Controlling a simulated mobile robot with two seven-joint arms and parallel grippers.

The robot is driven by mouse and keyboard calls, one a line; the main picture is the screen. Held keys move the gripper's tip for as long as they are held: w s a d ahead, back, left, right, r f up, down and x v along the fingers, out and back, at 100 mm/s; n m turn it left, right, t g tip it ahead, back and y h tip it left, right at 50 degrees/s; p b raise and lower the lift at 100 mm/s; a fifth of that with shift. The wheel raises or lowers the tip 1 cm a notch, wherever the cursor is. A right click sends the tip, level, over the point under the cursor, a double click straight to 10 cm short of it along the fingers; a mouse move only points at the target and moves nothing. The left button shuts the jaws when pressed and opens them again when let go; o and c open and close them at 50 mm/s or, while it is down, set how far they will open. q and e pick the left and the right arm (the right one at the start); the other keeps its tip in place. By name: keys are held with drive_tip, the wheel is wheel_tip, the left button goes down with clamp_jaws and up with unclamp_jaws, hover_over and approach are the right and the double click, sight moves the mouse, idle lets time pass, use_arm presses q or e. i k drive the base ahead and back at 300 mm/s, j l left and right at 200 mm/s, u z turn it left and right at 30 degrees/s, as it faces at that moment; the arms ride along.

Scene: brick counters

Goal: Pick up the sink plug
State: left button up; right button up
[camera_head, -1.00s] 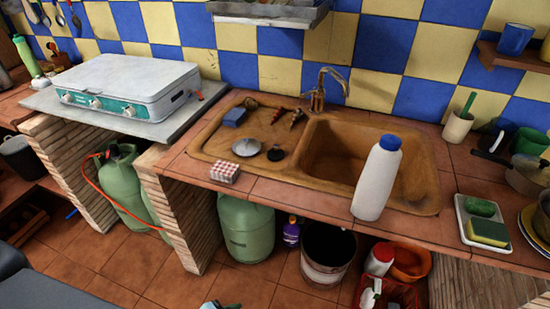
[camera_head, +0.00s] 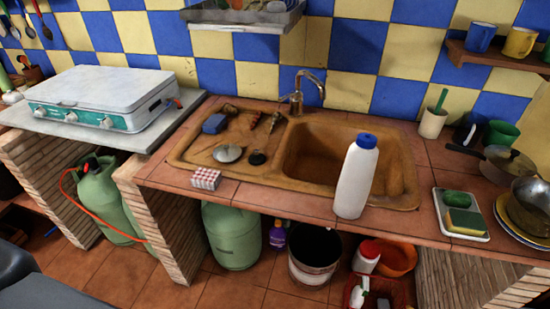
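The sink plug (camera_head: 257,158) is a small black disc. It lies on the drainboard of the brown sink (camera_head: 190,160), left of the basin. A round metal strainer or lid (camera_head: 227,153) lies just to its left. Neither of my grippers shows in the head view, so whether they are open or shut is hidden.
A tall white bottle with a blue cap (camera_head: 355,178) stands at the counter's front edge, right of the plug. A blue sponge (camera_head: 215,123) and the tap (camera_head: 298,95) are behind. A camp stove (camera_head: 100,95) stands left.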

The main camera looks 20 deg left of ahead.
sight(257, 159)
drive_tip(key=j+z, duration=0.2)
drive_tip(key=z, duration=0.15)
drive_tip(key=j+z, duration=0.15)
drive_tip(key=z, duration=0.25)
drive_tip(key=j+z, duration=0.2)
drive_tip(key=z, duration=0.15)
drive_tip(key=k+j+z, duration=0.25)
drive_tip(key=j, duration=0.15)
drive_tip(key=k+j+z, duration=0.2)
drive_tip(key=j, duration=0.2)
drive_tip(key=k+j, duration=0.15)
drive_tip(key=j, duration=0.2)
drive_tip(key=k+j, duration=0.2)
drive_tip(key=j, duration=0.15)
drive_tip(key=z, duration=0.05)
